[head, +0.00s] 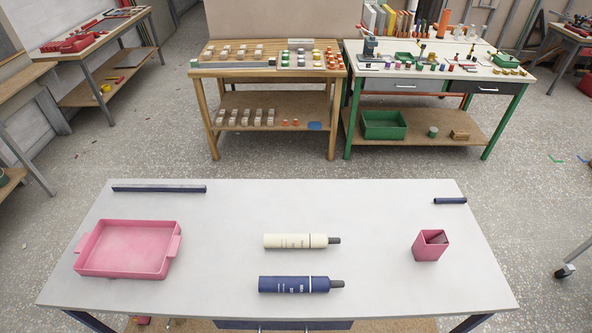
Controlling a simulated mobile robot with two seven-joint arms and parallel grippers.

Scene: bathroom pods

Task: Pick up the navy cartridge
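The navy cartridge (292,285) lies on its side near the front middle of the white table (372,215). It has pale lettering, a white band and a dark nozzle end pointing right. A similar cream cartridge (293,241) lies behind it, parallel and apart from it, with its dark tip also to the right. Neither of my grippers shows in the head view.
A pink tray (125,248) stands at the left of the table, empty. A pink square cup (430,246) with something dark inside stands at the right. A dark bar (160,189) and a short dark piece (450,201) lie near the back edge. Workbenches stand behind.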

